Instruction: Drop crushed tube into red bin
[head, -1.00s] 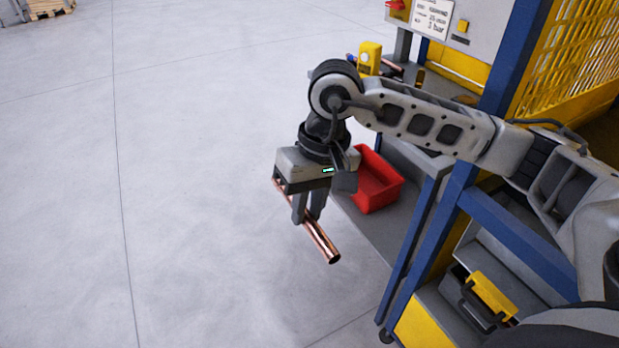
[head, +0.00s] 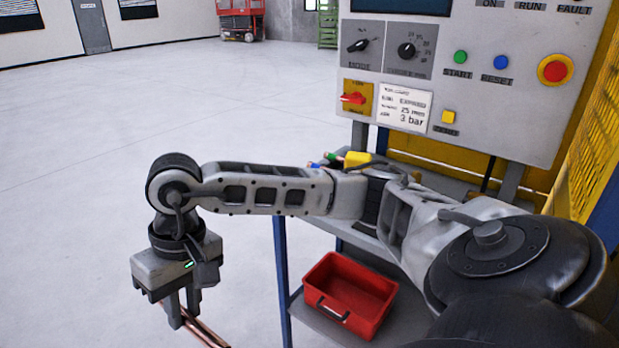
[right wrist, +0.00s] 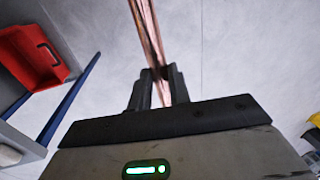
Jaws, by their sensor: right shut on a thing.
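My right gripper (head: 183,315) is shut on the copper tube (head: 207,335) and holds it above the bare floor at the lower left of the head view. In the right wrist view the copper tube (right wrist: 148,35) runs up from between the fingers (right wrist: 158,88). Its far end is cut off by the frame, so I cannot tell how crushed it is. The red bin (head: 352,292) stands on a grey lower shelf to the right of the gripper, apart from it. It looks empty. The red bin also shows at the upper left of the right wrist view (right wrist: 30,62). My left gripper is not in view.
A control panel (head: 470,85) with buttons and knobs stands behind. A blue post (head: 282,265) rises between the gripper and the red bin. A yellow item (head: 357,159) lies on the upper bench. Open floor (head: 80,200) spreads to the left.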

